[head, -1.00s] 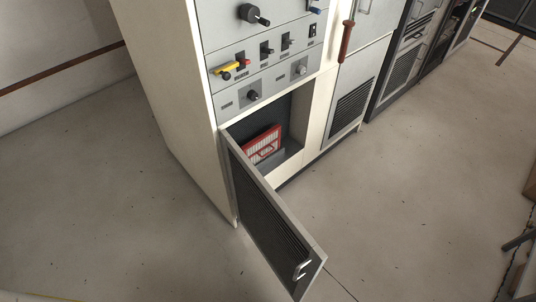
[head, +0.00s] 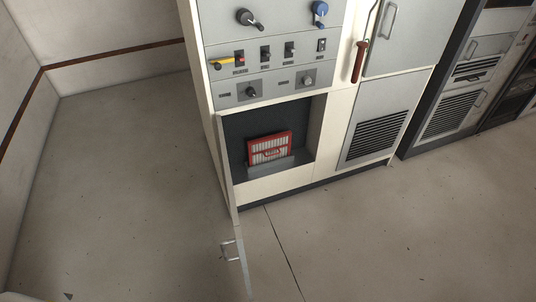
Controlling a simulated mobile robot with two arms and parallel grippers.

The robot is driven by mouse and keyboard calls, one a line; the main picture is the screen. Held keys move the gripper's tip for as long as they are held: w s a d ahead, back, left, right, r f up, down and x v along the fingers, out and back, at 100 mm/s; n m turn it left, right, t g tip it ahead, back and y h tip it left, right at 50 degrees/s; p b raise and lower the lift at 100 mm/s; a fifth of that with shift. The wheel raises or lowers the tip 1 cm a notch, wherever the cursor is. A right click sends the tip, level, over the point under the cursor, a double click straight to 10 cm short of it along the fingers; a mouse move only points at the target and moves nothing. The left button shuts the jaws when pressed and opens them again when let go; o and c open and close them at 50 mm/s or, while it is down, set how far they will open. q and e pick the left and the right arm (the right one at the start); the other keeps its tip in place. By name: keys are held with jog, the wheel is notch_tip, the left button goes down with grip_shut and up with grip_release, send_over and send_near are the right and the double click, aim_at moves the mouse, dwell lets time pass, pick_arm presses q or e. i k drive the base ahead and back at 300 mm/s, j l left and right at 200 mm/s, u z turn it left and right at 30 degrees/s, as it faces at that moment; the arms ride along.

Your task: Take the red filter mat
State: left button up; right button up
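The red filter mat (head: 270,148) is a red-framed panel with a pale ribbed face and a red mark across it. It stands upright, leaning slightly back, inside the open lower compartment (head: 304,129) of the near rack. A grey ledge (head: 282,163) lies at its foot. The compartment door (head: 240,247) is swung wide open and shows nearly edge-on, with its handle (head: 229,249) on the left. Neither of my grippers is in view.
The rack's control panel (head: 265,62) with knobs and switches sits above the compartment. A red handle (head: 360,61) hangs right of it. More racks (head: 460,90) stand to the right. The floor (head: 360,235) in front is clear apart from the open door.

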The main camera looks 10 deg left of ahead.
aim_at(260, 150)
jog(key=i+l+u, duration=0.35)
jog(key=l, duration=0.3)
jog(key=i+l+u, duration=0.15)
jog(key=l, duration=0.2)
jog(key=i+l+u, duration=0.2)
jog(key=l, duration=0.2)
jog(key=k, duration=0.05)
